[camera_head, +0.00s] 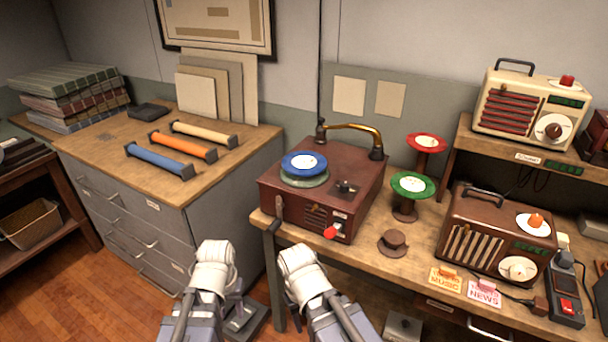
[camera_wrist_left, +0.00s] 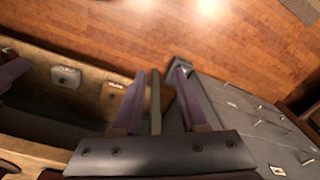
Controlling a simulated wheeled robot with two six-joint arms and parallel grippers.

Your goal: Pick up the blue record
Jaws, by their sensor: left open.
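The blue record (camera_head: 304,162), a disc with a white label, lies on a pale green disc on top of the brown record player (camera_head: 327,221). My left gripper (camera_wrist_left: 160,74) is open and empty in the left wrist view, low and pointing toward the floor, well apart from the record. In the head view, my two arms come in at the bottom, in front of the record player and below it. My right gripper's jaws do not show clearly.
A brass tone arm (camera_head: 352,128) arches behind the record. Red (camera_head: 427,142) and green (camera_head: 412,184) records on stands are to its right, with two radios beyond. A grey drawer cabinet (camera_head: 226,227) stands left of the wooden table (camera_head: 381,265).

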